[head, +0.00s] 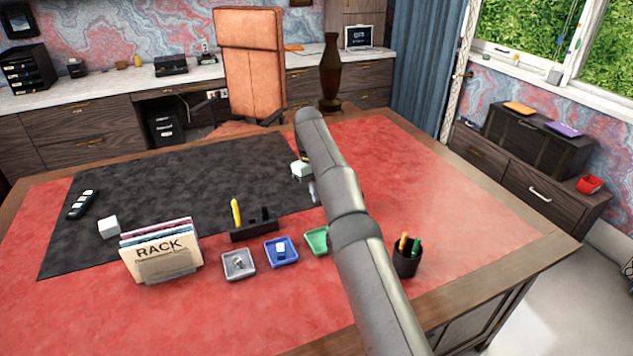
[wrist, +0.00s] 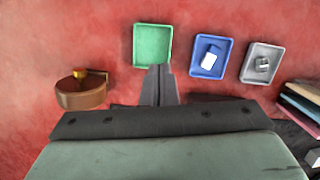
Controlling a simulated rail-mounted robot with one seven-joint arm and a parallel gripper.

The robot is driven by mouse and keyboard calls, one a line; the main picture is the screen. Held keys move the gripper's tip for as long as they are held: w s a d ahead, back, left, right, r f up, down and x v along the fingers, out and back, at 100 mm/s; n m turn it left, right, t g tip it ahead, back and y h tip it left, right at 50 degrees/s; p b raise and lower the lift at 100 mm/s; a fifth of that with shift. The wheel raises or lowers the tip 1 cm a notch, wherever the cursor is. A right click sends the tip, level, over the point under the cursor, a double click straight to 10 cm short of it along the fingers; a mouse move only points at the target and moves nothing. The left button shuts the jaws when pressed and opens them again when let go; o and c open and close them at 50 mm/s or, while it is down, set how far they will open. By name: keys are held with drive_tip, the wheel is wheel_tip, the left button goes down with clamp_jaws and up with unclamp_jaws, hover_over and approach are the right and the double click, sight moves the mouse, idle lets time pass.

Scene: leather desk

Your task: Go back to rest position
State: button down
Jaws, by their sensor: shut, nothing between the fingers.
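My gripper (head: 313,192) is mostly hidden by my arm in the head view, above the desk near the right edge of the black mat. In the wrist view my gripper's fingers (wrist: 159,72) are together with nothing between them. Their tips show just below the green tray (wrist: 152,30). The green tray (head: 316,238) is partly covered by my arm in the head view, and I see nothing in it.
A blue tray (head: 270,262) holds a white item, and a grey tray (head: 228,274) holds a small metallic item. A black holder (head: 254,232) with a yellow pen, a file rack (head: 165,262), a white cube (head: 108,227) and a pen cup (head: 408,264) stand nearby.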

drive_tip(key=s+d+r+m+t, duration=0.1)
drive_tip(key=s+d+r+m, duration=0.2)
drive_tip(key=s+d+r, duration=1.1)
drive_tip(key=s+d+f+m, duration=0.1)
drive_tip(key=s+d+f, duration=0.1)
drive_tip(key=s, duration=0.8)
drive_tip(key=s+d+f+m+t, duration=0.1)
drive_tip(key=s+f+m, duration=0.1)
drive_tip(key=s, duration=0.8)
drive_tip(key=s+d+f+m+y, duration=0.1)
drive_tip(key=s+d+f, duration=0.1)
drive_tip(key=s, duration=0.9)
drive_tip(key=shift+d+f, duration=0.3)
drive_tip(key=shift+f, duration=0.3)
